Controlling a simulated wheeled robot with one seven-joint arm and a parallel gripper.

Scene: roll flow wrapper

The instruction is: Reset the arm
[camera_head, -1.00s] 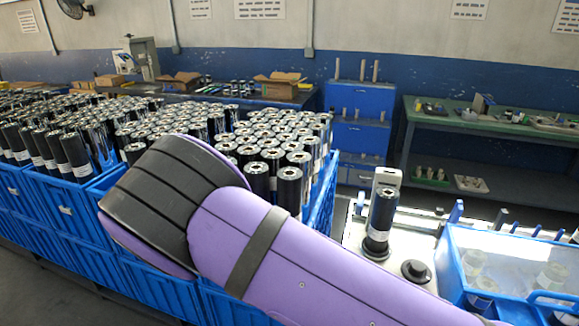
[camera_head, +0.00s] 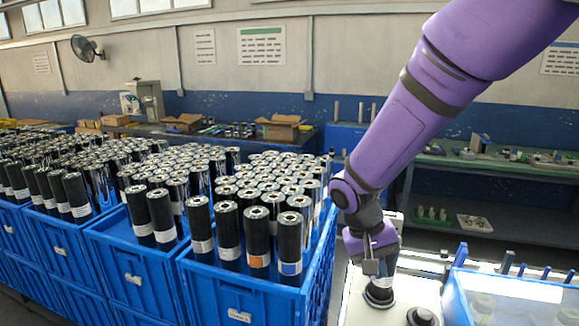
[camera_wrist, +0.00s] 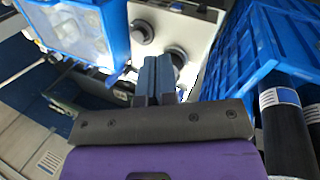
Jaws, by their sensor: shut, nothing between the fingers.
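My purple arm reaches down from the upper right in the head view. My gripper (camera_head: 371,268) hangs at its end, pointing down, in front of a dark roll standing on the white bench (camera_head: 352,301). In the wrist view my gripper (camera_wrist: 158,62) has its two fingers together with nothing between them. The dark roll (camera_head: 379,296) is mostly hidden behind my gripper in the head view, so I cannot tell the gap between them.
Blue crates (camera_head: 255,301) full of dark rolls stand left of my gripper. A blue-framed clear box (camera_head: 510,295) is at the right. A dark round holder (camera_head: 421,317) sits on the bench. A green table (camera_head: 480,168) stands behind.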

